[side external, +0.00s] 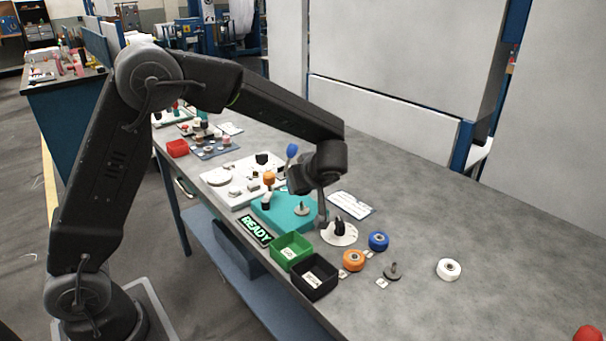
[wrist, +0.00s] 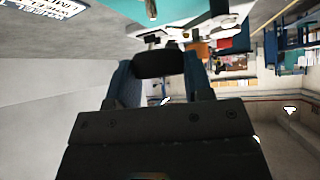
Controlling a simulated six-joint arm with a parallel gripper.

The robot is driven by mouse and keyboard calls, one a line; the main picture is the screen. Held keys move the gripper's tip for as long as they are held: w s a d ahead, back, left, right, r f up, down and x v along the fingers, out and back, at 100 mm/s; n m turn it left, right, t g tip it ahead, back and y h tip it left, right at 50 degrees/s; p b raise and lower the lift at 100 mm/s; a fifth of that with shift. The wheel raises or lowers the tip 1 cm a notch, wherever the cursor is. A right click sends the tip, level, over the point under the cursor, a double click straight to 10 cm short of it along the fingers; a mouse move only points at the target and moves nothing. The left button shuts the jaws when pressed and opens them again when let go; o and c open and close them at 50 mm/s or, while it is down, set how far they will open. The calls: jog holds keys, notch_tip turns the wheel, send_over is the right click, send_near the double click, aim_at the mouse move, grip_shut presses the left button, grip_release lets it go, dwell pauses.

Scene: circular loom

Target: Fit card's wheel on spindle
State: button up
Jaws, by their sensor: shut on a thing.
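My gripper (wrist: 160,72) is shut on a dark rounded piece (wrist: 159,64), which shows between the two bluish fingers in the wrist view. In the side view my gripper (side external: 297,177) is above the teal base (side external: 284,218), and what it holds is unclear. A grey spindle (side external: 302,208) stands on that base. On the table are a blue wheel (side external: 378,241), an orange wheel (side external: 353,260) and a white wheel (side external: 448,269). The card (side external: 350,204) lies behind the base; its print is too small to read.
A green bin (side external: 291,250) and a black bin (side external: 315,278) stand at the front edge beside a READY sign (side external: 256,231). The table's right side is mostly clear.

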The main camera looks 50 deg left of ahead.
aim_at(302, 202)
jog(key=shift+f, duration=0.7)
jog(key=shift+f, duration=0.35)
jog(key=shift+f, duration=0.7)
jog(key=shift+f, duration=0.35)
jog(key=shift+f, duration=0.35)
jog(key=shift+f, duration=0.15)
jog(key=o, duration=1.1)
jog(key=v, duration=1.4)
